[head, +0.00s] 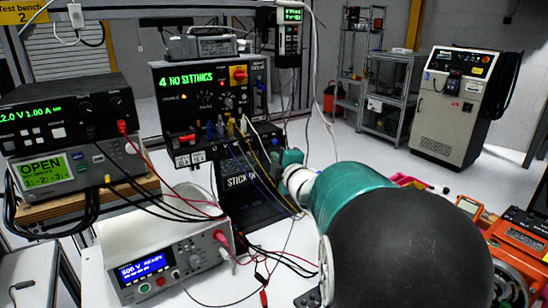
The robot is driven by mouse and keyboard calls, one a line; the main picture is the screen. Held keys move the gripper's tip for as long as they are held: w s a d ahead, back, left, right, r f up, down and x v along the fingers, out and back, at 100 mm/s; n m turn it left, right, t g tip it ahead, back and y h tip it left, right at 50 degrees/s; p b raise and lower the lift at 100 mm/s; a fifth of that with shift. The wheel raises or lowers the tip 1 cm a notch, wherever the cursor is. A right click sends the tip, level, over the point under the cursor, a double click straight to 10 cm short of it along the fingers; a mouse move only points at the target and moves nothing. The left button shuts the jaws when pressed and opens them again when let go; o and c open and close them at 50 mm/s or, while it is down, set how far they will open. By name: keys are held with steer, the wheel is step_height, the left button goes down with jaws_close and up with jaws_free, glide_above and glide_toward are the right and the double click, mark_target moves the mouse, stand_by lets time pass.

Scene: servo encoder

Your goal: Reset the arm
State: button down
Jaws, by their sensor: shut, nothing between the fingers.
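My arm (350,185), with teal, white and black parts, reaches from the lower right towards the middle of the head view. Its small teal far end (290,157) shows in front of the bench equipment. I cannot make out gripper fingers there. Whether the arm touches the leads or the unit, I cannot tell.
A white meter (165,262) stands at the front. Loose cables hang near my arm. Orange equipment (520,245) is at right. A cabinet (450,105) and shelves (385,100) stand behind, with open floor.

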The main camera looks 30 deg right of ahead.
stand_by(0.4)
steer(key=s+a+f+m+g+y, duration=0.1)
steer(key=s+a+f+m+g, duration=0.2)
steer(key=s+a, duration=0.5)
steer(key=s+a+f+m+g+y, duration=0.1)
steer(key=s+a+f+m+g, duration=0.2)
steer(key=s+a, duration=0.6)
steer(key=s+a+f+m+g+y, duration=0.1)
steer(key=s+a+f+m+g, duration=0.2)
steer(key=s+a+m+g, duration=0.2)
steer(key=s+a+m, duration=0.3)
steer(key=s, duration=0.3)
steer(key=shift+s+a+g, duration=0.2)
steer(key=shift+a+g, duration=0.15)
steer(key=shift+g, duration=0.05)
